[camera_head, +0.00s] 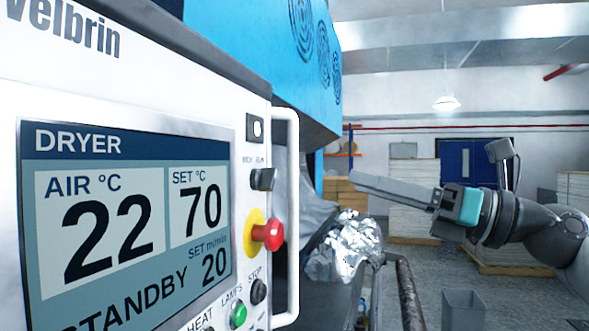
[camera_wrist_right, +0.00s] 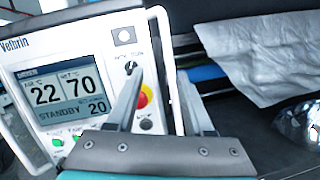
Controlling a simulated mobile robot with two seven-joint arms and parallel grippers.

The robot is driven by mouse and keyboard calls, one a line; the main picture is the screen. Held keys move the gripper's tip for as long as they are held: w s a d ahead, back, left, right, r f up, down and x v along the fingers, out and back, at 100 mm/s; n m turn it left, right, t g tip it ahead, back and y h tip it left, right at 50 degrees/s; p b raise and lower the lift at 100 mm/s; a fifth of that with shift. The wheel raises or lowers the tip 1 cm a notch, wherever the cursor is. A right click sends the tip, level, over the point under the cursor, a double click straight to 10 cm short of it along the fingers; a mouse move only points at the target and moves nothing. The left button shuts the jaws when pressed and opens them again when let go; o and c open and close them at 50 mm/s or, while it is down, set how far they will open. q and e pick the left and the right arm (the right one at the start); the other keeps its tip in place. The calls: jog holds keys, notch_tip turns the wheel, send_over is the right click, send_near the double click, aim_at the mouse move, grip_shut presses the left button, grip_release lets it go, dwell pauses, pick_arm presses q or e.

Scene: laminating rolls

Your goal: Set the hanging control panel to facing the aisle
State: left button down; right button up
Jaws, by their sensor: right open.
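The control panel (camera_head: 140,95) is a white box filling the left of the head view. Its screen (camera_head: 120,240) reads DRYER, 22, 70 and STANDBY 20, and is seen at a slant. A white handle (camera_head: 292,215) runs down its right edge. My right gripper (camera_head: 354,186) is to the right of the handle, its fingers pointing left toward the panel, apart from it in the head view. In the right wrist view, the open fingers (camera_wrist_right: 161,73) appear either side of the panel's handle (camera_wrist_right: 162,50); contact cannot be told. My left gripper is not in view.
A red stop button (camera_head: 268,235) sticks out of the panel near the handle. A blue machine housing (camera_head: 270,45) stands behind it. Crumpled silver foil (camera_head: 345,248) lies below my right gripper. Pallet stacks (camera_head: 413,190) and a grey bin (camera_head: 463,310) stand right.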

pick_arm(q)
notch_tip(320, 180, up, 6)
jog(key=p, duration=0.6)
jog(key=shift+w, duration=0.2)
pick_arm(e)
jog(key=w+a+r+n+h, duration=0.1)
jog(key=w+a+n+h, duration=0.1)
jog(key=w+a, duration=0.5)
jog(key=a, duration=0.3)
jog(key=shift+a+r+h, duration=0.25)
jog(key=shift+r+h, duration=0.05)
jog(key=shift+h, duration=0.1)
grip_shut()
dwell(0.4)
